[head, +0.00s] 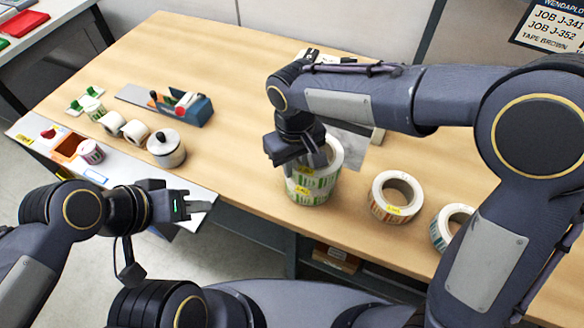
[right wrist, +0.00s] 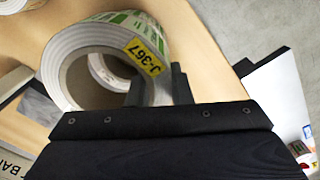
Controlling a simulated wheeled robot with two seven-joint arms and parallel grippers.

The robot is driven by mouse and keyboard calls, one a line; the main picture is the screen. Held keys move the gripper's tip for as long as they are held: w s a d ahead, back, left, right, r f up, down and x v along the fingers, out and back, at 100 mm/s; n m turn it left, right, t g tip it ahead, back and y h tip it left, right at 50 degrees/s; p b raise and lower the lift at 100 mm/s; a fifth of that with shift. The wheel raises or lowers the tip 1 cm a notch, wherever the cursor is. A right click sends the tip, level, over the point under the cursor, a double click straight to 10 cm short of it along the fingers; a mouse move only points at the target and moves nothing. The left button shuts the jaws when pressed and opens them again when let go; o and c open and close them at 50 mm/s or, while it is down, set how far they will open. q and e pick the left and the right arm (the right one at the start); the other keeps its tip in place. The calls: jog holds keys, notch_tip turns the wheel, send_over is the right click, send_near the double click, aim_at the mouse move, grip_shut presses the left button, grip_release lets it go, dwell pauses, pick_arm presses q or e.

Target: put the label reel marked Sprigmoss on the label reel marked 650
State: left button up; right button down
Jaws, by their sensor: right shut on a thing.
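My right gripper (head: 309,160) is shut on the wall of a white label reel with green print (head: 328,173). In the right wrist view this reel (right wrist: 92,40) carries a yellow tag reading J-367, and the fingers (right wrist: 158,88) grip its rim beside the tag. A second reel with green print and a yellow tag (head: 304,195) is directly below it in the head view; part of it shows through the held reel's hole. I cannot tell whether the two touch. No Sprigmoss or 650 marking is readable. My left gripper (head: 200,202) is empty and looks open, near the table's front edge.
Two more reels, one with orange print (head: 396,196) and one with teal print (head: 440,235), lie to the right. A tape dispenser (head: 188,108), small rolls (head: 135,131) and a lidded pot (head: 166,149) stand at the left.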

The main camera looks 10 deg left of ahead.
jog(key=shift+w+a+f, duration=0.3)
jog(key=shift+w+f, duration=0.05)
jog(key=shift+f, duration=1.7)
jog(key=shift+f, duration=0.2)
jog(key=c, duration=1.3)
grip_release()
jog(key=shift+r, duration=0.1)
notch_tip(320, 180, up, 12)
jog(key=shift+r, duration=0.1)
